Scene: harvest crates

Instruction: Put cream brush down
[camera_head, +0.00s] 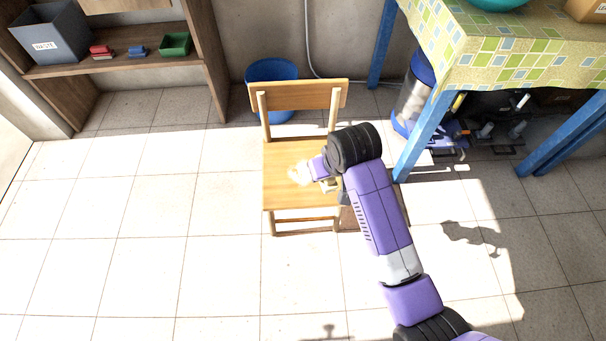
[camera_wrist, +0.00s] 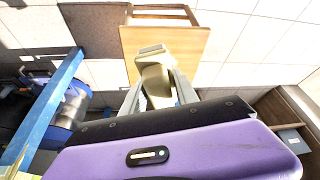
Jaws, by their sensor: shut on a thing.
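A cream brush (camera_head: 300,173) is in my gripper (camera_head: 327,182), over the seat of a wooden chair (camera_head: 283,190). In the wrist view the brush (camera_wrist: 155,75) points away from me between the two grey fingers of my gripper (camera_wrist: 160,95), which are shut on it. The light wooden chair seat (camera_wrist: 190,45) lies beyond the brush there. I cannot tell whether the brush touches the seat. The part of the brush between the fingers is partly hidden.
A blue bucket (camera_head: 272,71) stands behind the chair. A table with a patterned cloth (camera_head: 500,50) and blue legs (camera_head: 425,130) is at the right, with several things under it. A wooden shelf (camera_head: 120,65) holds a grey bin (camera_head: 52,38) and small containers. The tiled floor at left is clear.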

